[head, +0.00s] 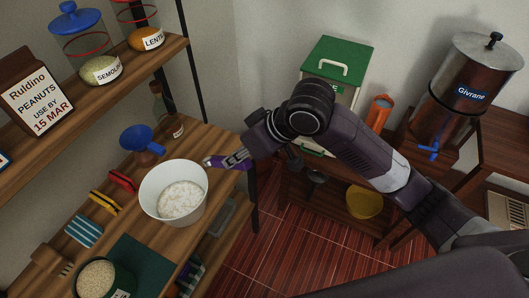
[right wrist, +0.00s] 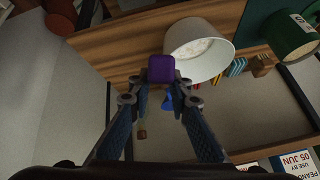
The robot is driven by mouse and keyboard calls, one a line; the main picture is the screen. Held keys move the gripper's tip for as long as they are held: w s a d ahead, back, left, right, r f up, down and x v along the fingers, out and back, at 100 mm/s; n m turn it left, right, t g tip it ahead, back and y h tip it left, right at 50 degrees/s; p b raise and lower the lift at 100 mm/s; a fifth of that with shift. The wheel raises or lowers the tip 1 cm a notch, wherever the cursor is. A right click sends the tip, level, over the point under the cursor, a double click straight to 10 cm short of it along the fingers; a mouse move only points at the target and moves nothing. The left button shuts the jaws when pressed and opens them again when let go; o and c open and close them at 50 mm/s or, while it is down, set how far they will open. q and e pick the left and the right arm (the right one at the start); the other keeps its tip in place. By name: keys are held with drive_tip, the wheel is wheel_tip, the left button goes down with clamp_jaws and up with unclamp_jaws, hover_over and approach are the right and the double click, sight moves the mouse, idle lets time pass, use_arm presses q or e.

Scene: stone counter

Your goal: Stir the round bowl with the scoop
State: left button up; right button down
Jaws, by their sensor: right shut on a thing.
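The round white bowl (head: 172,211) stands on the wooden counter in the head view, with pale, lumpy contents inside. It also shows in the right wrist view (right wrist: 215,60). My right gripper (head: 226,161) is at the bowl's upper right rim, shut on the purple scoop (head: 212,162). In the right wrist view the purple piece (right wrist: 161,69) sits between the fingertips, beside the bowl's rim. The rest of the scoop is hidden, and I cannot tell whether any of it is inside the bowl. My left gripper is not in view.
Red (head: 123,181) and yellow (head: 103,202) clips and a striped cloth (head: 84,232) lie left. A green pot of grains (head: 122,282) is in front. The counter's right edge is close.

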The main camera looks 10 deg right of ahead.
drive_tip(key=w+a+r+m+g+h+p, duration=0.1)
drive_tip(key=a+r+m+g+p, duration=0.2)
drive_tip(key=a+r, duration=0.3)
drive_tip(key=a+r+m+g+h+p, duration=0.1)
drive_tip(key=a+r+m+g+p, duration=0.15)
drive_tip(key=a, duration=0.55)
drive_tip(key=s+d+f+b, duration=0.3)
drive_tip(key=d+f+b, duration=0.1)
drive_tip(key=f+b, duration=0.25)
drive_tip(key=w+a+f+b, duration=0.2)
drive_tip(key=w+a+f, duration=0.1)
drive_tip(key=f, duration=0.6)
drive_tip(key=shift+w+a, duration=0.15)
drive_tip(key=shift+a, duration=0.35)
drive_tip(key=shift+r+n, duration=0.1)
drive_tip(key=shift+n, duration=0.15)
